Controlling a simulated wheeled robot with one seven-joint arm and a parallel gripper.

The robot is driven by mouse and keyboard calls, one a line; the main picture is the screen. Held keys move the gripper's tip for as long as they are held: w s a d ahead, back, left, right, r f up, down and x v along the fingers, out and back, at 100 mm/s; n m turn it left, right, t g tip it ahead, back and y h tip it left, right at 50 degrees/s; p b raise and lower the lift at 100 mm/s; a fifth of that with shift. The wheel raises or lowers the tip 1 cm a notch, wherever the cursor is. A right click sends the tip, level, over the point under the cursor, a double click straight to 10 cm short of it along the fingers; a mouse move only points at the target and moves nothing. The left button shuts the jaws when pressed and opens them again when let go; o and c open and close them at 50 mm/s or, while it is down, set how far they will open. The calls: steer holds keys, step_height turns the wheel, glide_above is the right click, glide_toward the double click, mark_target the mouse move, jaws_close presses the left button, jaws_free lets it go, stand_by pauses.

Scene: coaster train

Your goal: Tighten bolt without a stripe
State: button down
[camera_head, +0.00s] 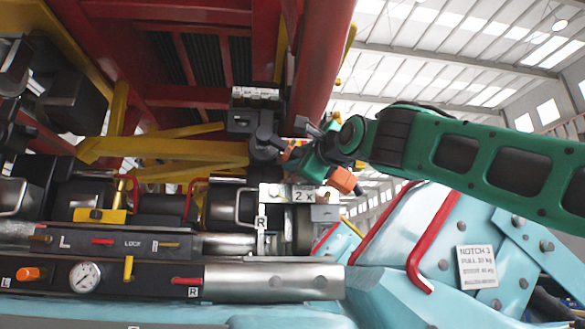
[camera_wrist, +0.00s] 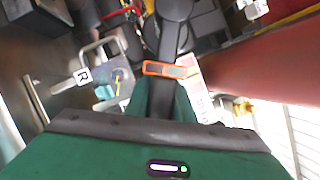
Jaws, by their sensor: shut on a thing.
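My gripper (camera_head: 312,160) is at the centre of the head view, at the end of my green arm coming from the right. It is shut on a dark tool (camera_head: 265,146), whose rounded dark head lies left of the gripper, just below a dark block (camera_head: 245,121). In the wrist view the tool (camera_wrist: 172,38) runs up from between the green fingers (camera_wrist: 160,105), with an orange band (camera_wrist: 165,69) across it. I cannot pick out a bolt without a stripe. Whether the tool head sits on a bolt is hidden.
Left are a pressure gauge (camera_head: 84,278), levers and a yellow beam (camera_head: 190,150). A red column (camera_head: 322,60) rises close above. A light blue housing with a red handle (camera_head: 425,255) is at lower right.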

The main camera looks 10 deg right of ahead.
steer(key=shift+w+d+r, duration=0.1)
steer(key=shift+w+d, duration=0.05)
steer(key=shift+w, duration=0.75)
stand_by(2.4)
steer(key=shift+s, duration=0.15)
stand_by(0.6)
steer(key=shift+s, duration=2.15)
steer(key=shift+a, duration=0.2)
